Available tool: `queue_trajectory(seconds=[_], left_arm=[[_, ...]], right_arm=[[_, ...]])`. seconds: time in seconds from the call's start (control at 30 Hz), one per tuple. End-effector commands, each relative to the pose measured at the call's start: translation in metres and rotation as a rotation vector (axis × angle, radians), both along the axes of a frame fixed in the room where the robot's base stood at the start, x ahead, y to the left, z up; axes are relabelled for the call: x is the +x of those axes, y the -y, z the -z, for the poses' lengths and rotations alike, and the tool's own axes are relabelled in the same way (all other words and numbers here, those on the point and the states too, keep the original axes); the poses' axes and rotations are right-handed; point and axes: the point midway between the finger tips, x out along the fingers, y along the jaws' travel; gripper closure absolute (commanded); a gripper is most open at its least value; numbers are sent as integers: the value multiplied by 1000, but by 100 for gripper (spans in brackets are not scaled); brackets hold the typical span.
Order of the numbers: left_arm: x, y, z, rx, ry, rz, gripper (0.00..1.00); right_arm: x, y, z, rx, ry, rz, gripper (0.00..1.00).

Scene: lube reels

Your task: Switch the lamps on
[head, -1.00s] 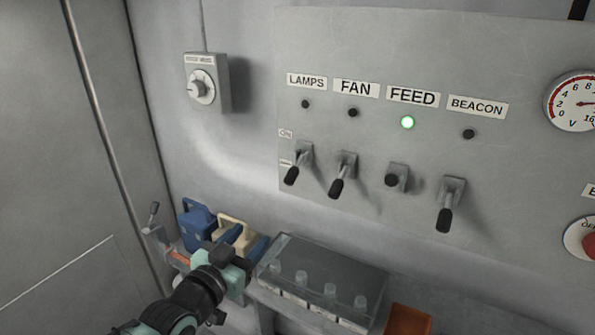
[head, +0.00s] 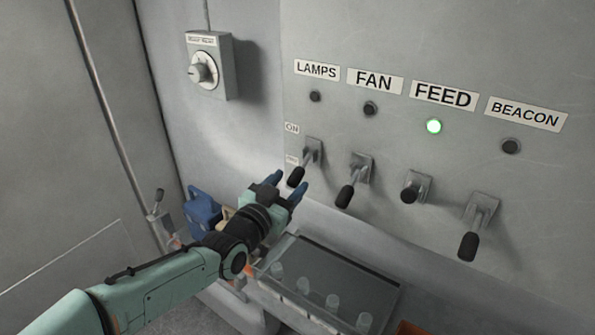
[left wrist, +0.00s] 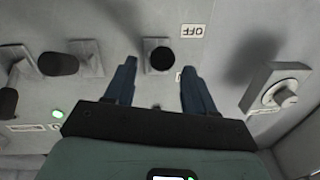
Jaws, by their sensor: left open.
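The LAMPS switch is a toggle with a black knob (head: 296,177) that points down. Its LAMPS label (head: 316,70) is above, and the small indicator (head: 315,97) under the label is dark. An ON tag (head: 292,128) is beside the upper part of the switch. My left gripper (head: 288,183) is open, with its blue fingers just below and in front of that knob. In the left wrist view the LAMPS knob (left wrist: 161,60) shows end-on between the fingertips, near an OFF tag (left wrist: 192,31). I cannot tell whether either finger touches it. My right gripper is out of view.
The FAN (head: 345,196) and BEACON (head: 468,246) levers hang down to the right. The FEED lever (head: 410,194) sticks outward and its light (head: 434,126) is green. A dial box (head: 209,66) is at upper left. A clear-lidded case (head: 340,280) lies below.

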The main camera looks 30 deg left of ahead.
Motion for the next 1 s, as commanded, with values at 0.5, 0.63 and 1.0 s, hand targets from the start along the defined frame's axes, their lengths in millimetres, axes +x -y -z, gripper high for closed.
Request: queue_trajectory(seconds=[0.5, 0.63, 1.0], left_arm=[[47, -1, 0, 0, 1, -1, 45], [47, -1, 0, 0, 1, -1, 45], [46, -1, -1, 1, -1, 0, 100]], right_arm=[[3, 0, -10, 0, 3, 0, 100], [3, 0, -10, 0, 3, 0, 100], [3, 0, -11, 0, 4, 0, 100]])
